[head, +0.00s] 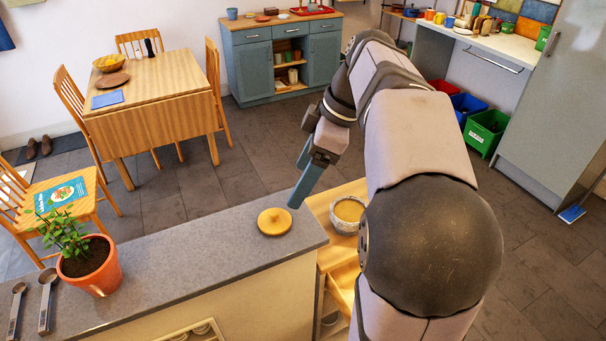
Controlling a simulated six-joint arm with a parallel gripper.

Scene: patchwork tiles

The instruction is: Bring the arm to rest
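My arm rises from the lower right of the head view and bends over at the top. My gripper (299,186) hangs from it near the middle, with blue-grey fingers pointing down and to the left. It is above the right end of the grey counter. The fingers are seen nearly edge-on, so their gap is unclear. I see no object held at the fingertips. A round wooden lid (275,221) lies on the counter, below and left of the fingertips.
The grey counter (190,248) holds a potted plant (92,268) and metal spoons (47,300) at left. A bowl (347,213) stands on a lower wooden surface close to my arm. A wooden table (165,82) and chairs are farther back. Floor between is clear.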

